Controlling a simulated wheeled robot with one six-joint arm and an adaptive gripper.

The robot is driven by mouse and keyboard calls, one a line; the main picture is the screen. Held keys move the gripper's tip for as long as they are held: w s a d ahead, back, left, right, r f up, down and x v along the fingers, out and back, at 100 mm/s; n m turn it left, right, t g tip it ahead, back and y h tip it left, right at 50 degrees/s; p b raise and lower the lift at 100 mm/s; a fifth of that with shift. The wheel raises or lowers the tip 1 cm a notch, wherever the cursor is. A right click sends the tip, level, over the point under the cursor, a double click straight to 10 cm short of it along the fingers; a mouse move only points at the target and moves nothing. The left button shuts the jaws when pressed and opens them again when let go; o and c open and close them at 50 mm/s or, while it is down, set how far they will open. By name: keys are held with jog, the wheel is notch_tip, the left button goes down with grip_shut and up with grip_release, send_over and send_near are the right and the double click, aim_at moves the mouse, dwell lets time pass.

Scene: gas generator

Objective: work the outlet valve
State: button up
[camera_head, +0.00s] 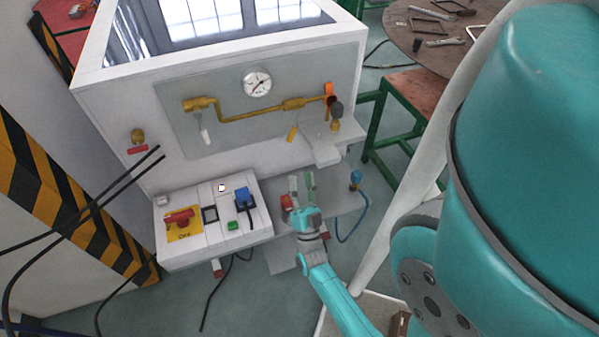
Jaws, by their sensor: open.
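A brass pipe (248,115) runs across the grey panel of the white cabinet, with a round gauge (257,83) above it. An orange handle (328,90) is at the pipe's right end, beside a dark knob (336,109). A white lever (204,135) hangs below the left fitting and a yellow lever (292,134) below the right one. A brass valve with a red handle (138,149) is on the cabinet's left. I cannot tell which is the outlet valve. My gripper (301,181) is open, pointing up the picture, below the panel. Nothing shows between its fingers.
A control box (214,221) with a red switch on a yellow plate (183,224) stands left of my gripper. A small grey shelf (326,150) juts out above right. A red object (287,202) is close to my gripper's left side. Black cables cross the left side.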

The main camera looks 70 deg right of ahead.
jog(key=shift+a, duration=0.15)
jog(key=shift+w+t, duration=0.1)
jog(key=shift+t, duration=0.2)
jog(key=c, duration=0.5)
jog(key=w+n+t+y, duration=0.2)
jog(key=w+n+y, duration=0.1)
jog(key=w, duration=0.1)
jog(key=w+a+n+t+y, duration=0.1)
jog(key=w+n+t+y, duration=0.1)
jog(key=w+n+y, duration=0.1)
jog(key=w+a+n+t+y, duration=0.1)
jog(key=w+n+y, duration=0.2)
jog(key=w+n, duration=0.1)
jog(key=shift+w+a+r+t, duration=0.15)
jog(key=shift+w+r+t, duration=0.1)
jog(key=shift+w+t, duration=0.15)
grip_shut()
jog(key=w+a+f+n+g+y, duration=0.25)
jog(key=w+n+y, duration=0.25)
jog(key=w+n, duration=0.3)
jog(key=m+g+h, duration=0.2)
jog(key=g+h, duration=0.4)
jog(key=g, duration=0.9)
send_near(294, 128)
jog(key=w+d+f, duration=0.2)
jog(key=w+d, duration=0.2)
jog(key=w, duration=0.1)
jog(key=shift+s+d+f+t, duration=0.25)
jog(key=shift+s+d+f, duration=0.75)
jog(key=shift+s+d, duration=0.1)
